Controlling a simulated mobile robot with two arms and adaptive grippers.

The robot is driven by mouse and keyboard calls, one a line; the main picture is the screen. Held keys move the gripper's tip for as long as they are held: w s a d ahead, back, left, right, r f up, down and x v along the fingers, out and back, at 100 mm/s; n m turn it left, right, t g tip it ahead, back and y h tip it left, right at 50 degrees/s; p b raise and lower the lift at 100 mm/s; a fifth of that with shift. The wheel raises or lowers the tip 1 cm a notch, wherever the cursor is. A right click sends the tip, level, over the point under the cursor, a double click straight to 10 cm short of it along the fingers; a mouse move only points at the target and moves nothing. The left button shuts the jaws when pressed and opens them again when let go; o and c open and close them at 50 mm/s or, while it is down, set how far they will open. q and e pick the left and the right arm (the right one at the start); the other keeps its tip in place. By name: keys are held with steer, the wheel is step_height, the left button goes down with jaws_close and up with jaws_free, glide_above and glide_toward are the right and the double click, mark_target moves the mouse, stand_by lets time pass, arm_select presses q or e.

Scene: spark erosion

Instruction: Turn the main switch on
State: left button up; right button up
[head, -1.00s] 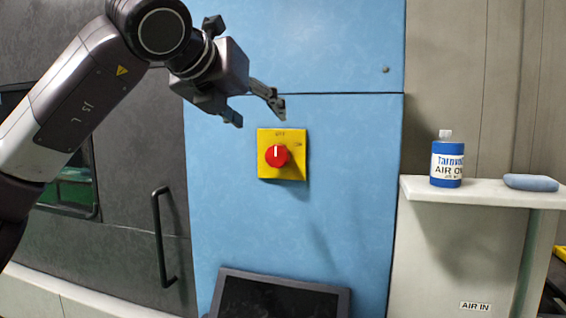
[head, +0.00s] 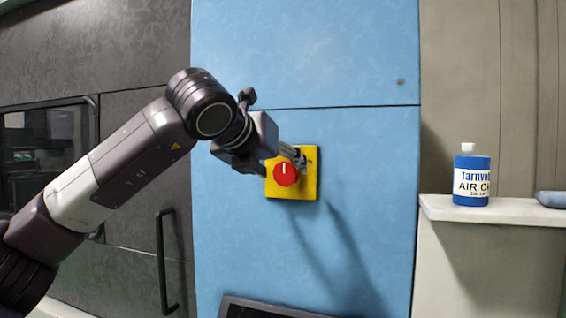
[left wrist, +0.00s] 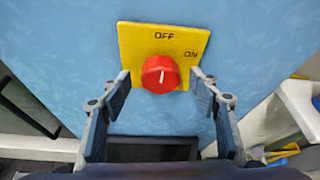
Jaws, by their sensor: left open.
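The main switch is a red round knob (head: 286,175) on a yellow plate (head: 308,187), fixed to the blue panel. In the left wrist view, the knob (left wrist: 160,75) has its white mark upright toward OFF; ON is at the plate's upper right. In the left wrist view, the left gripper (left wrist: 160,78) is open, with one finger on each side of the knob. I cannot tell whether the fingers touch it. My right gripper is not in view.
A dark screen (head: 262,309) sits low on the blue panel (head: 300,60). A dark door handle (head: 164,262) is at the left.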

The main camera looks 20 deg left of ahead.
arm_select(q)
steer(key=x, duration=0.2)
steer(key=shift+w+f, duration=0.15)
steer(key=shift+w, duration=0.15)
steer(key=shift+s, duration=0.2)
steer(key=shift+c, duration=0.5)
steer(key=c, duration=1.1)
steer(key=shift+o, duration=0.2)
